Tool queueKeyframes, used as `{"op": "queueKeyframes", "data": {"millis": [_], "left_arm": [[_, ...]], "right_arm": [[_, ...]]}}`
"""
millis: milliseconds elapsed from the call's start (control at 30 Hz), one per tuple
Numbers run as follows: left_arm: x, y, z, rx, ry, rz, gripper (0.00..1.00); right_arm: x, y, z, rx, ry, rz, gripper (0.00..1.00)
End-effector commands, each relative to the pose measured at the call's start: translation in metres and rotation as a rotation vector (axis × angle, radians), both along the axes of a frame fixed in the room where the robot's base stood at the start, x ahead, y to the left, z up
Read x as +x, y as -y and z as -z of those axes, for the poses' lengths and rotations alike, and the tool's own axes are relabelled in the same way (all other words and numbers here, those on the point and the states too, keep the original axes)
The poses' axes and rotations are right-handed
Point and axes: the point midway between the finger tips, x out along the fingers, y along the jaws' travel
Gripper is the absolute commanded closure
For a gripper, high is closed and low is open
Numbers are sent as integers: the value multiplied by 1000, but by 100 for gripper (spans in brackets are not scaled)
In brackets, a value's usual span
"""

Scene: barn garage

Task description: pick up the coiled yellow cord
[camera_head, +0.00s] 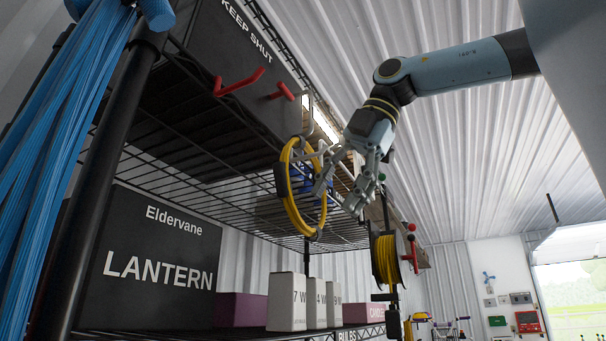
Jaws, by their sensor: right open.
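The coiled yellow cord (287,206) hangs as an upright loop at the front edge of the wire shelf, near a grey hook. A blue thing shows through and behind the loop. My right gripper (338,190) is open, just right of the loop, fingers pointing down and left toward it. Its fingers overlap the loop's right side in the picture; I cannot tell whether they touch it. No cord is seen held between them. My left gripper is not in view.
A reel of yellow cord (385,262) hangs below and right of my gripper. Red hooks (240,83) stick out from the upper box. A black lantern box (150,262) and white boxes (287,302) stand on the lower shelf. Blue strands (62,130) hang at left.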

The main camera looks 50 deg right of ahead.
Motion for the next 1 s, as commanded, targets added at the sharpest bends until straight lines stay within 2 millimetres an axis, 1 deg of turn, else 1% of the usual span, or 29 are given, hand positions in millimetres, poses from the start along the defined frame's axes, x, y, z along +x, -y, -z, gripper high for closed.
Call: {"op": "queueKeyframes", "data": {"millis": [33,200,267,400,500,600,767,800,1000], "left_arm": [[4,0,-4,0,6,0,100],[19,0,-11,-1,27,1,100],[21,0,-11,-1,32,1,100],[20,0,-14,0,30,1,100],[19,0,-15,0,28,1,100],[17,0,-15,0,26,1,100],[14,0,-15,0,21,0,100],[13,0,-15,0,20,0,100],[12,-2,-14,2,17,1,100]], "right_arm": [[4,-1,-2,-2,-3,1,49],[16,-4,-1,-2,-2,0,49],[21,-6,8,0,-4,-2,49],[34,-10,29,0,-3,-2,49],[40,-12,38,0,-2,-1,49],[43,-12,42,-1,0,-1,49],[43,-12,42,-1,1,0,49],[43,-12,42,-1,1,1,51],[43,-12,42,-1,1,1,77]]}}
